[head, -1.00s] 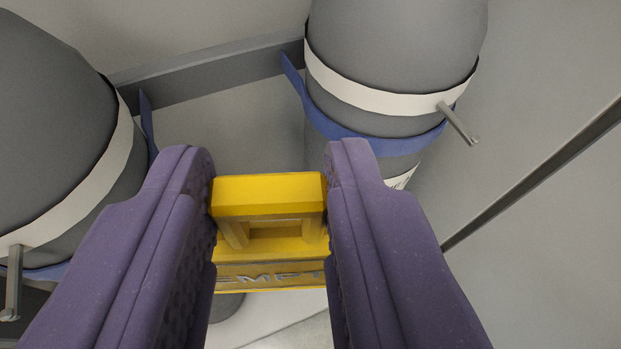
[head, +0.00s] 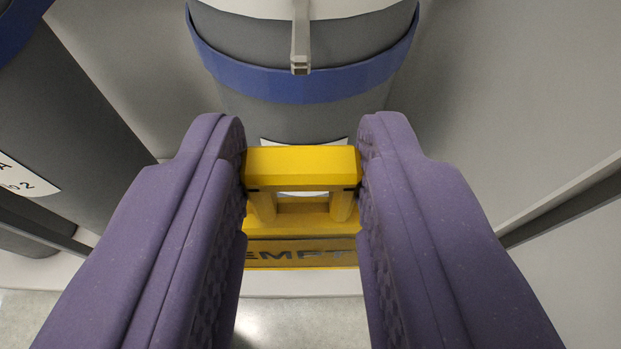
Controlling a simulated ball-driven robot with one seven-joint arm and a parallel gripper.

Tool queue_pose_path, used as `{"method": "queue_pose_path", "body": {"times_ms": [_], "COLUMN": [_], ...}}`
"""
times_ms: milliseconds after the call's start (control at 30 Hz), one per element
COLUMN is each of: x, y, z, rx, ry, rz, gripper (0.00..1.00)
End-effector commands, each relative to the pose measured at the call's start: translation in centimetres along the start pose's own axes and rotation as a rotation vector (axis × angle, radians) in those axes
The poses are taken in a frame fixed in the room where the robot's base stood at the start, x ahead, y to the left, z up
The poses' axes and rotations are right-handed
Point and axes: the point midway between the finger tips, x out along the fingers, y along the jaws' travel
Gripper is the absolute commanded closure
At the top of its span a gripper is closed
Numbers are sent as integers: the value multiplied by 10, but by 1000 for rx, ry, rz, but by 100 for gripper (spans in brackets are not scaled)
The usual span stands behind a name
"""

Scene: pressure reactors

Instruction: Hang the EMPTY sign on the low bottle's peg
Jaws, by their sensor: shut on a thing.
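My gripper (head: 302,168) has its two purple fingers shut on the yellow EMPTY sign (head: 300,222), gripping the sides of its top bar. The sign hangs below the bar, its dark lettering partly hidden by the fingers. A grey bottle (head: 285,118) stands ahead at the top middle, with a white band and a blue strap (head: 305,85) around it.
Another grey bottle (head: 75,125) with a white label (head: 25,178) stands at the left. A dark rail (head: 570,210) runs along the wall at the right. Pale floor (head: 300,322) shows below the sign.

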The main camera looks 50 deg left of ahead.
Motion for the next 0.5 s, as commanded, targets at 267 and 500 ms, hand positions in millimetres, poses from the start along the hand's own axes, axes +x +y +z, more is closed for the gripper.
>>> {"method": "queue_pose_path", "body": {"times_ms": [267, 500], "x": [19, 36], "y": [1, 0], "z": [-6, -11], "rx": [-1, -1], "ry": [1, 0], "rz": [1, -1], "gripper": [100, 100]}}
